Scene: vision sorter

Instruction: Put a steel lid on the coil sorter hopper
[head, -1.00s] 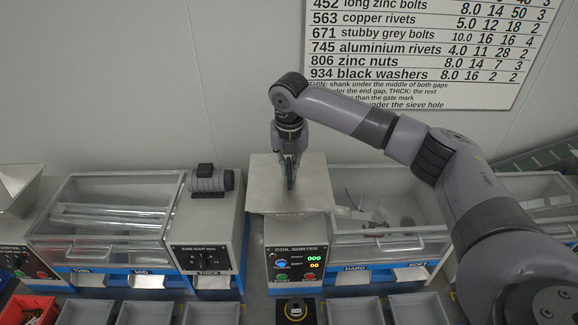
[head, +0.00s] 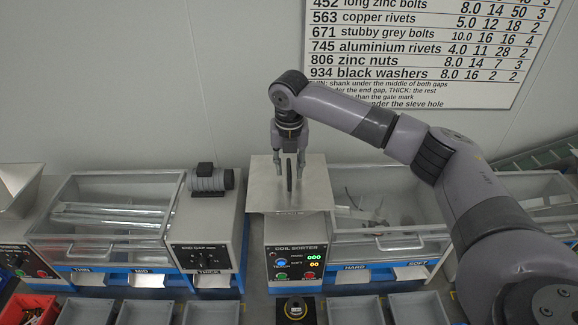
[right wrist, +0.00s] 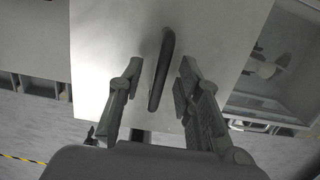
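The coil sorter (head: 297,253) stands in the middle of the head view, with its labelled control panel facing front. A flat steel lid (head: 262,196) lies on top of it, over where the hopper is, and hides the opening. The lid has a dark upright handle (head: 290,180). My right gripper (head: 290,172) is above the lid, open, with one finger on each side of the handle. In the right wrist view the handle (right wrist: 162,70) stands between the two fingers (right wrist: 157,84), with a gap on each side. My left gripper is not in view.
The coil sorter's clear-covered tray (head: 385,240) is to the right. Grey bins (head: 212,313) line the front, with a red bin (head: 28,309) at far left. A wall chart (head: 430,50) hangs behind.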

